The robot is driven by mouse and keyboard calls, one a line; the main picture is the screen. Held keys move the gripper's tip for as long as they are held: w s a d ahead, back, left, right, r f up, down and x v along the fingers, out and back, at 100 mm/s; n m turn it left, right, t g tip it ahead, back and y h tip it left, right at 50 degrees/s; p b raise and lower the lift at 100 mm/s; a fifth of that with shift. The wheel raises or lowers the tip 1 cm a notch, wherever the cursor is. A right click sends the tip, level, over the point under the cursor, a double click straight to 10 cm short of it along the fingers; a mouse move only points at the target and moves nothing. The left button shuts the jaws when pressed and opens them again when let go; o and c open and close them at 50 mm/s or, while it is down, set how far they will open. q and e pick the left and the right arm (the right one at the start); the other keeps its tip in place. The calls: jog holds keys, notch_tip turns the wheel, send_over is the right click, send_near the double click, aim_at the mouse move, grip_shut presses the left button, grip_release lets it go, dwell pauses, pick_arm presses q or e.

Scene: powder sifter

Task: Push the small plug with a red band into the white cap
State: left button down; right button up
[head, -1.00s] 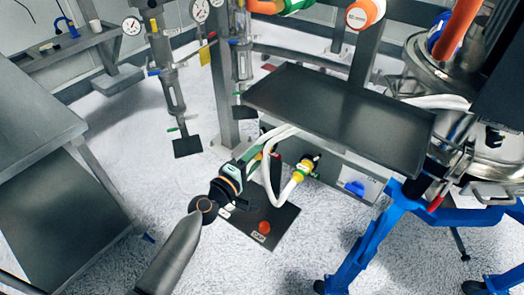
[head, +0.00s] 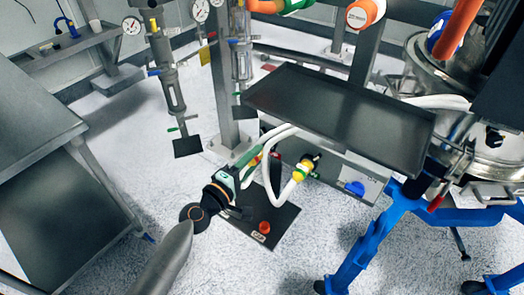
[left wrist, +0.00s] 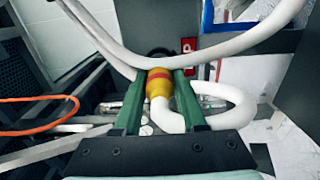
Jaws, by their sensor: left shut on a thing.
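My left gripper (head: 250,161) is in the middle of the head view, beside the box under the dark tray. In the left wrist view its two green fingers (left wrist: 160,88) are shut on a yellow plug (left wrist: 158,88) with a red band. A white hose runs from the plug's near end and loops right. A dark round opening (left wrist: 160,55) shows just beyond the plug; I cannot tell whether they touch. I cannot make out the white cap for certain. My right gripper is not in view.
A yellow hose fitting (head: 303,171) sits by the box, right of my gripper. White hoses (head: 273,180) loop close to my fingers. The dark tray (head: 385,140) overhangs the box. A black plate (head: 283,228) with a red knob (head: 264,227) lies below. Floor at left is clear.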

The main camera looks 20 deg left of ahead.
pick_arm(q)
jog(key=shift+v, duration=1.55)
jog(key=shift+s, duration=0.2)
